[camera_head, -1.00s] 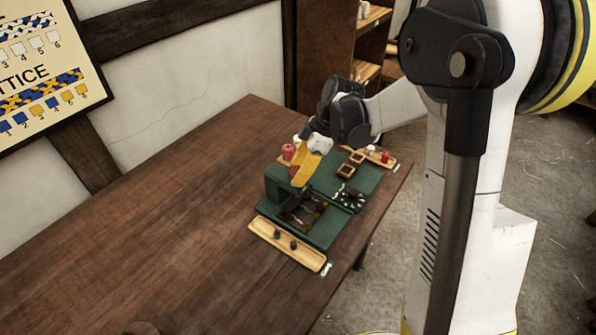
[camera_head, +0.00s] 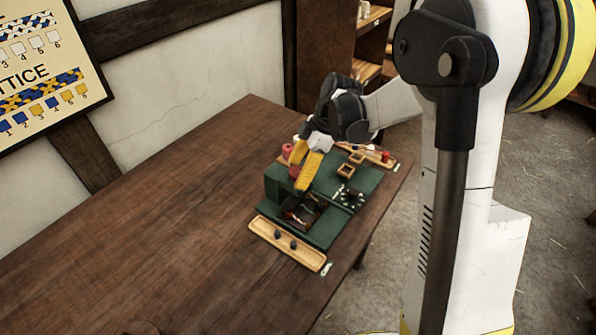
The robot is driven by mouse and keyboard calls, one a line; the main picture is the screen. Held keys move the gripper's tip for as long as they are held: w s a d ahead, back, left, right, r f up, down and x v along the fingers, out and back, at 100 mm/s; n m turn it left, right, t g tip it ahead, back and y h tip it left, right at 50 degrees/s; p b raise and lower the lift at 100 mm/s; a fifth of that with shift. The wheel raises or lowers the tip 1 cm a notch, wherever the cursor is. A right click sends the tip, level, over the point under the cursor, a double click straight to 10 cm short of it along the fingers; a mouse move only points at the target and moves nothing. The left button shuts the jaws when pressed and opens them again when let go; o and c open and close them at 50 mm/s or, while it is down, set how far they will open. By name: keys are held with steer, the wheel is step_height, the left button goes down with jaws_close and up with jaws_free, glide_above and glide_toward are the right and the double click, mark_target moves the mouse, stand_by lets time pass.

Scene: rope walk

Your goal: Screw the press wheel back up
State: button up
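My gripper (camera_head: 303,188) reaches down over the green work board (camera_head: 325,236), its yellow fingers pointing at a small dark frame-like piece (camera_head: 312,215). The fingertips are at or just above the far side of this piece; I cannot tell whether they touch it. Whether the fingers are open or shut is too small to tell. I cannot make out the press wheel with certainty; part of the area under the fingers is hidden. A black spoked piece (camera_head: 351,196) lies on the board to the right of the fingers.
A wooden tray (camera_head: 262,229) with dark knobs lies along the front. Small wooden square frames (camera_head: 346,170) sit behind the spoked piece. Red spools (camera_head: 288,150) stand behind the gripper, and another tray (camera_head: 391,164) lies at the back right. The table's (camera_head: 150,210) left side is clear.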

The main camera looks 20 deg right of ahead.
steer(key=v, duration=1.2)
steer(key=shift+s, duration=0.1)
steer(key=s+a+m+t+h, duration=0.2)
steer(key=s+m+t, duration=0.1)
steer(key=s+m, duration=0.5)
steer(key=s+a+r+m+t+h, duration=0.1)
steer(key=s+a+m+t+h, duration=0.1)
steer(key=s+m, duration=0.6)
steer(key=s+t, duration=0.1)
steer(key=s, duration=0.2)
steer(key=shift+a+r+t, duration=0.25)
steer(key=shift+t, duration=0.05)
steer(key=shift+s, duration=0.1)
